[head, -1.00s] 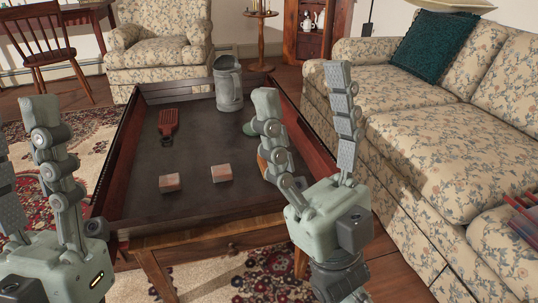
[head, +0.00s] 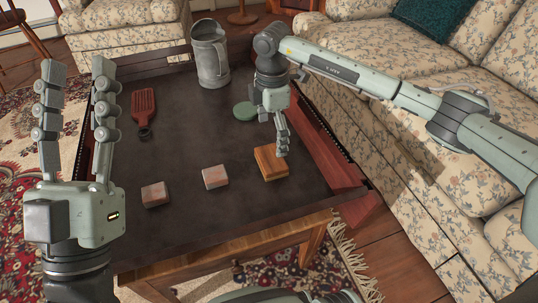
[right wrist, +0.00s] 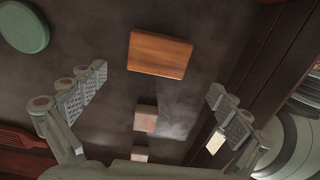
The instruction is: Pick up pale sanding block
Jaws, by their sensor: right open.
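Two small pale pinkish blocks lie on the dark tabletop, a left one (head: 155,194) and a right one (head: 215,177). I cannot tell which is the pale sanding block. Both also show in the right wrist view, the nearer (right wrist: 146,118) and the lower, partly cut off by my gripper (right wrist: 140,155). My right gripper (head: 283,150) points down, open and empty, above and just behind a brown wooden block (head: 270,163). That wooden block (right wrist: 160,54) lies ahead of the spread fingers in the wrist view. My left gripper (head: 78,72) is raised at the left, open and empty.
The table has a raised wooden rim (head: 330,160). A metal pitcher (head: 210,55) stands at the back. A red slotted tool (head: 143,106) lies at the left, and a green disc (head: 244,111) lies beside my right gripper. A floral sofa (head: 420,140) flanks the right side.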

